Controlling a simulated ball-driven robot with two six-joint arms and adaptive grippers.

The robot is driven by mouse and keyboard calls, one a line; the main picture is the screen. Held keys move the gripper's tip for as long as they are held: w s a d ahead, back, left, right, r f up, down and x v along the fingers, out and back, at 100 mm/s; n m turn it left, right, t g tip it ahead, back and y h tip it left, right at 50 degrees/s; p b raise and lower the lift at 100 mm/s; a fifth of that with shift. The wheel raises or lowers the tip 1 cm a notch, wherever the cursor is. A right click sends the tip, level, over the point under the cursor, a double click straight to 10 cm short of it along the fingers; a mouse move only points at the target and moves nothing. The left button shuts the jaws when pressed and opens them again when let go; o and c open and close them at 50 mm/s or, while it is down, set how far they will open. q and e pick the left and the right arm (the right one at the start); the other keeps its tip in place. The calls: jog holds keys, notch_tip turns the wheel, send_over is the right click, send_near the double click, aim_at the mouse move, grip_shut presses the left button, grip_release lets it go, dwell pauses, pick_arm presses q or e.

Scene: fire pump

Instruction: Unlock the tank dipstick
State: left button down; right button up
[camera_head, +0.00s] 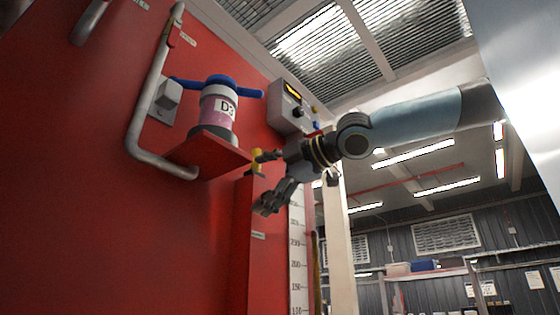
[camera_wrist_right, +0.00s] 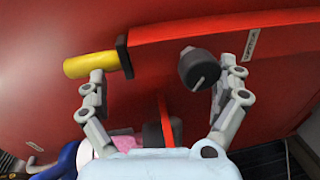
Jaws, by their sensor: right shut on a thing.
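The tank dipstick is not clearly identifiable. A yellow handle with a black collar sticks out from the red panel in the right wrist view (camera_wrist_right: 90,65), and shows small in the head view (camera_head: 257,158). My right gripper (camera_head: 263,182) is at this handle, its fingers wide apart; one fingertip touches the yellow part in the wrist view (camera_wrist_right: 168,80). A dark round knob (camera_wrist_right: 200,68) lies between the fingers, close to the other fingertip; whether they touch I cannot tell. My left gripper is not in view.
A pink and white canister marked D3 (camera_head: 219,107) with blue handles stands on a red shelf (camera_head: 208,152) left of the gripper. A bent pipe (camera_head: 147,100) surrounds it on the left. A grey control box (camera_head: 290,107) and a level scale (camera_head: 296,245) are close by.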

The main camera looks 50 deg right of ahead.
jog(key=shift+s+a+r+p, duration=0.2)
jog(key=shift+s+a+r, duration=0.1)
jog(key=shift+a+r, duration=0.3)
jog(key=shift+s+a+r+p, duration=0.15)
jog(key=shift+s+a+r, duration=0.1)
jog(key=shift+a+r, duration=0.3)
jog(key=c, duration=0.3)
jog(key=s, duration=0.1)
jog(key=s+d, duration=0.2)
jog(key=shift+s+f, duration=0.2)
jog(key=shift+f, duration=0.1)
jog(key=shift+c, duration=0.5)
pick_arm(q)
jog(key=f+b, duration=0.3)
jog(key=b, duration=0.1)
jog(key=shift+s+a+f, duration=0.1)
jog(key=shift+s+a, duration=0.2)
pick_arm(e)
jog(key=s, duration=0.8)
jog(key=shift+s+f, duration=0.25)
jog(key=shift+s, duration=0.1)
jog(key=shift+d, duration=0.1)
